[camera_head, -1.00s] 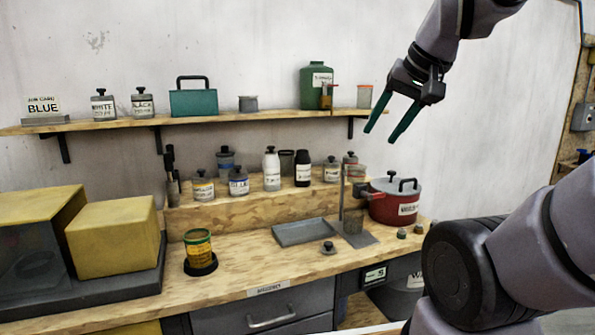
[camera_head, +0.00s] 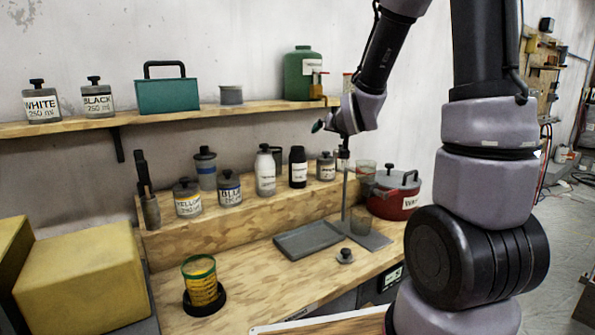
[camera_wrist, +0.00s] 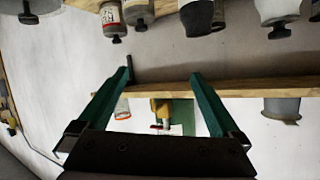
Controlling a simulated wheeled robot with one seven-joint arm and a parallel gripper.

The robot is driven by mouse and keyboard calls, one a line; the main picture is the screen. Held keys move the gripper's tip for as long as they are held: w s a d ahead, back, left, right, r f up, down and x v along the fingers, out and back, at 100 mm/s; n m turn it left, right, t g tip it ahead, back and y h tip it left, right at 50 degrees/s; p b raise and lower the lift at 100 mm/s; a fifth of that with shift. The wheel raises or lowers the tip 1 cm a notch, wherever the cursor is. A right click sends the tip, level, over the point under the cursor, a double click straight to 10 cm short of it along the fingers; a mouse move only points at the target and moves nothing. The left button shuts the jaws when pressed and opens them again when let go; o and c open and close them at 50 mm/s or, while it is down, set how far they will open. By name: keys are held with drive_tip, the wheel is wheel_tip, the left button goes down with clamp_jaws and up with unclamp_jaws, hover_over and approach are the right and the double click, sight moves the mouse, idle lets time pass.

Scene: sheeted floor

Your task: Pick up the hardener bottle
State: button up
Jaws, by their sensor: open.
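Two slim bottles stand on the raised wooden step: a white one with a dark cap (camera_head: 265,172) and a black one with a pale label (camera_head: 299,168). I cannot read on either label which is the hardener. My gripper (camera_head: 318,126) is above and right of them, mostly hidden by my wrist, with a green fingertip showing. In the wrist view, which is upside down, my gripper (camera_wrist: 162,78) is open and empty. The black bottle (camera_wrist: 198,15) and white bottle (camera_wrist: 278,12) show at its top edge, apart from the fingers.
The upper shelf (camera_head: 200,113) holds a green jug (camera_head: 303,75), grey cup (camera_head: 231,94) and teal box (camera_head: 167,95). Labelled jars (camera_head: 229,190) flank the bottles. A thin stand (camera_head: 345,190), red pot (camera_head: 394,197) and grey tray (camera_head: 308,240) are close by.

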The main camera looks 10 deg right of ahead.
sight(302, 169)
drive_tip(key=w+a+f+n+t+y, duration=0.1)
drive_tip(key=a+f, duration=0.1)
drive_tip(key=f, duration=0.2)
drive_tip(key=w+a+f+n+t+y, duration=0.1)
drive_tip(key=f+n, duration=0.1)
drive_tip(key=f, duration=0.3)
drive_tip(key=w+a+f+n+t+y, duration=0.1)
drive_tip(key=a+f+t, duration=0.1)
drive_tip(key=f, duration=0.3)
drive_tip(key=shift+w+a, duration=0.35)
drive_tip(key=shift+n, duration=0.3)
drive_tip(key=w, duration=0.3)
drive_tip(key=w+a, duration=0.1)
drive_tip(key=w, duration=0.3)
drive_tip(key=w+a, duration=0.1)
drive_tip(key=w, duration=0.2)
drive_tip(key=shift+w+a+f, duration=0.1)
drive_tip(key=shift+w+a, duration=0.05)
drive_tip(key=shift+w, duration=0.05)
clamp_jaws()
